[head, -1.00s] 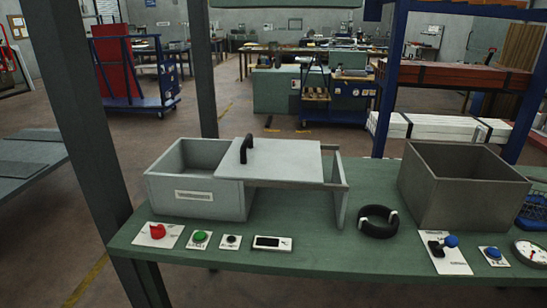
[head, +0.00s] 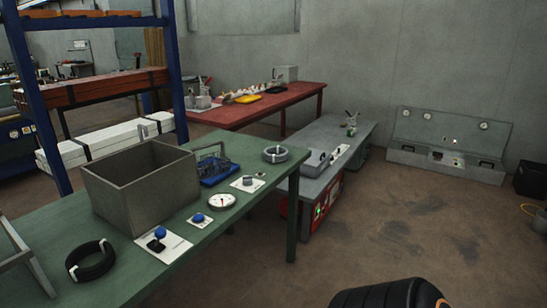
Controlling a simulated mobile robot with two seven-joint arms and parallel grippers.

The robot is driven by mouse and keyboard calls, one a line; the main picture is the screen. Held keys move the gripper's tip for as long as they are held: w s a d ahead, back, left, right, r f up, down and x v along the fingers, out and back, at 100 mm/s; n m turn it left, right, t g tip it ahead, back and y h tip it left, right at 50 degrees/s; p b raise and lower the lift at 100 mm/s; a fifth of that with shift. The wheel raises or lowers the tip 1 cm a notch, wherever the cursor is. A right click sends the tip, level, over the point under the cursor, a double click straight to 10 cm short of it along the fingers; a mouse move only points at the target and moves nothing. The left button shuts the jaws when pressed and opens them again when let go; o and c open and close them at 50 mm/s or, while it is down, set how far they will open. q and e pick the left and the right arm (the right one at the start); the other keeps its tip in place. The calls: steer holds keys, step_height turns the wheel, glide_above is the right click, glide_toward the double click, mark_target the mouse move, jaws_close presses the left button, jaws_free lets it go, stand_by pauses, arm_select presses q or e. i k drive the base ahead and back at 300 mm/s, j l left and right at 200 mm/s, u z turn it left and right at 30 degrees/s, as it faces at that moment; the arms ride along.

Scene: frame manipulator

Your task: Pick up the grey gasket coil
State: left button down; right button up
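A grey gasket coil (head: 276,154) lies flat near the far right end of the green table (head: 232,143) in the head view. It is a light grey ring with nothing on top of it. A similar black coil (head: 90,260) lies at the near left of the same table. Neither of my grippers shows in the head view.
A grey bench (head: 322,147) stands behind the table's end. A black barrel-like object (head: 390,294) is at the bottom. Floor on the right is mostly clear.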

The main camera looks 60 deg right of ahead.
mark_target(278, 149)
steer(key=z, duration=2.35)
steer(key=i+l+z, duration=0.1)
steer(key=i+z, duration=0.45)
steer(key=i, duration=2.95)
steer(key=i+l+u, duration=0.1)
steer(key=i, duration=0.55)
steer(key=i+l+u, duration=0.1)
steer(key=i, duration=0.6)
steer(key=u, duration=1.5)
steer(key=i+l, duration=0.05)
steer(key=l, duration=0.05)
